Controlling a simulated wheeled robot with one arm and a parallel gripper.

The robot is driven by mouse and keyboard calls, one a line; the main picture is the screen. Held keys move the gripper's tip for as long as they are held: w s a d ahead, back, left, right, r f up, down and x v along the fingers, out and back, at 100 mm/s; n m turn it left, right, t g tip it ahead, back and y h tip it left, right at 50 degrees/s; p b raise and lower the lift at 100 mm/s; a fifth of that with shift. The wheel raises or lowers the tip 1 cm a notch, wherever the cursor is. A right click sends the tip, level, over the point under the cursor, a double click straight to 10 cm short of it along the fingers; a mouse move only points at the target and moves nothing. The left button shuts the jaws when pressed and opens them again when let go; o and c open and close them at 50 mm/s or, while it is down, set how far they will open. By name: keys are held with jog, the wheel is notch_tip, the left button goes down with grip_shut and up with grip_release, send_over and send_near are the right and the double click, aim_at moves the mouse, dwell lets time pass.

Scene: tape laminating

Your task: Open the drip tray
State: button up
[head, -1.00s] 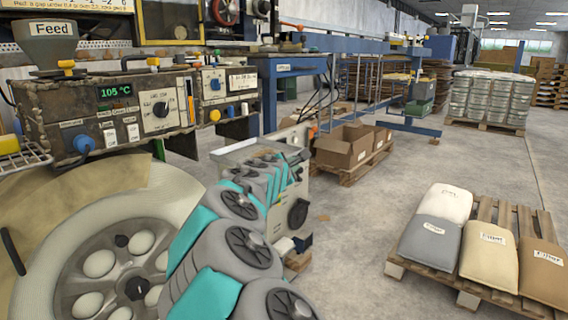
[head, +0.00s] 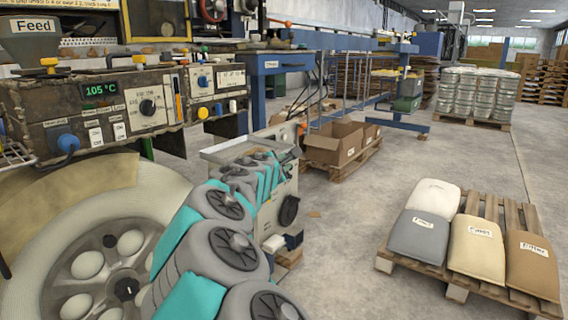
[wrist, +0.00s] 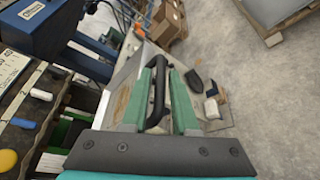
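In the wrist view, the two green fingers of my gripper (wrist: 168,100) stand apart, one on each side of a black bar handle (wrist: 158,92). A gap shows between the handle and the right finger, so the gripper looks open. Pale metal, probably the drip tray, shows behind the handle, partly hidden by the fingers. In the head view, a shallow metal tray (head: 222,153) sits on top of a beige box-shaped unit (head: 289,190). My grey and teal arm reaches toward this unit and hides part of it. My fingertips cannot be made out there.
A control panel (head: 110,112) stands at the left above a large pale wheel (head: 165,185). Cardboard boxes (head: 335,142) sit on a pallet behind the unit. A pallet with filled bags (head: 478,245) lies at the right. The floor between them is mostly clear.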

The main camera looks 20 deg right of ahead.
jog(key=v, duration=0.7)
jog(key=shift+s, duration=0.2)
jog(key=shift+a, duration=0.1)
